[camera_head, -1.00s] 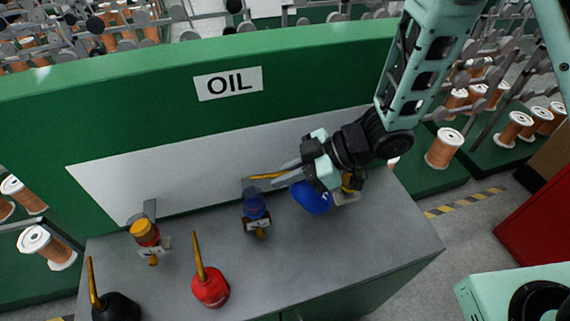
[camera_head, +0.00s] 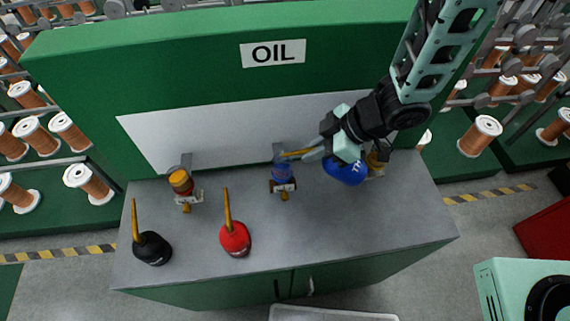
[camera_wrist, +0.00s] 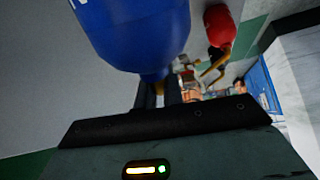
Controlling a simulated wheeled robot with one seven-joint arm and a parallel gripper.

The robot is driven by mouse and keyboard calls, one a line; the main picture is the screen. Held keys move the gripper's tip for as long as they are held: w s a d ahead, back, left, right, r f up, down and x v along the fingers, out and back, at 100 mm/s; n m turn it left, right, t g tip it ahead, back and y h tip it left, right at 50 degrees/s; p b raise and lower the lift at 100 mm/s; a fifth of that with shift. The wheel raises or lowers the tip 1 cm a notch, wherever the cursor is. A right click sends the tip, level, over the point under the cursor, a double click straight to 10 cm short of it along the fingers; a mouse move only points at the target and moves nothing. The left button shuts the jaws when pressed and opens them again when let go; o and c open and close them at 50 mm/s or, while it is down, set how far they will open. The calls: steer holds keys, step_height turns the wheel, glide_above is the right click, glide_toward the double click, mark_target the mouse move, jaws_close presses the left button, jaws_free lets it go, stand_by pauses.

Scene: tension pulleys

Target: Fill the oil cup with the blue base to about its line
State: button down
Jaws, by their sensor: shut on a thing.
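The oil cup with the blue base (camera_head: 282,174) stands at the back of the grey bench, below the white panel. Its level and line are too small to read. My gripper (camera_head: 318,150) is shut on a blue oil can (camera_head: 343,172), tipped so that its yellow spout (camera_head: 297,153) points left. The spout tip is at the cup's top in the picture; I cannot tell whether it is inside or whether oil flows. In the wrist view, the blue can (camera_wrist: 130,30) fills the upper middle, in front of the dark fingers (camera_wrist: 160,94).
A red oil can (camera_head: 235,238) and a black one (camera_head: 152,247) stand at the bench front. An amber cup with a red base (camera_head: 182,183) is at left. Another yellowish cup (camera_head: 376,162) is partly hidden behind my gripper. The right front of the bench (camera_head: 385,215) is clear.

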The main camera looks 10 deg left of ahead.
steer(key=shift+a+r+h+p, duration=0.25)
steer(key=shift+h+p, duration=0.55)
steer(key=shift+p, duration=1.3)
steer(key=shift+a+r+h+p, duration=0.3)
steer(key=shift+h+p, duration=0.4)
steer(key=shift+p, duration=1.7)
steer(key=shift+a+r+h+p, duration=0.25)
steer(key=shift+h+p, duration=0.45)
steer(key=shift+p, duration=1.65)
stand_by(1.2)
